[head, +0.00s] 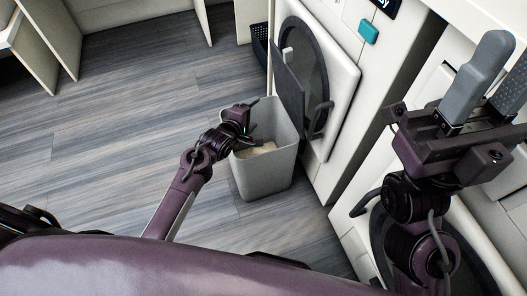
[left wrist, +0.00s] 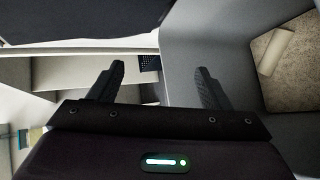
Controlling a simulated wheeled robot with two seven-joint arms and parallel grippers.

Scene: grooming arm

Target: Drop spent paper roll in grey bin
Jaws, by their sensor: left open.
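The grey bin (head: 262,178) stands on the floor beside the white cabinets, with its dark lid (head: 287,88) raised. A pale roll, apparently the spent paper roll (left wrist: 276,52), lies on the brownish bottom inside the bin in the left wrist view. Only a pale patch of the contents shows in the head view. My left gripper (head: 246,112) is at the bin's upper left rim. Its two fingers are apart with nothing between them in the left wrist view (left wrist: 160,85). My right gripper (head: 494,75) is raised at the right, fingers apart and empty.
A round-doored white appliance (head: 338,95) stands right behind the bin. A dark perforated basket (head: 260,45) is beyond the lid. A teal item (head: 368,31) is on the cabinet above. The wooden floor (head: 120,110) to the left is clear.

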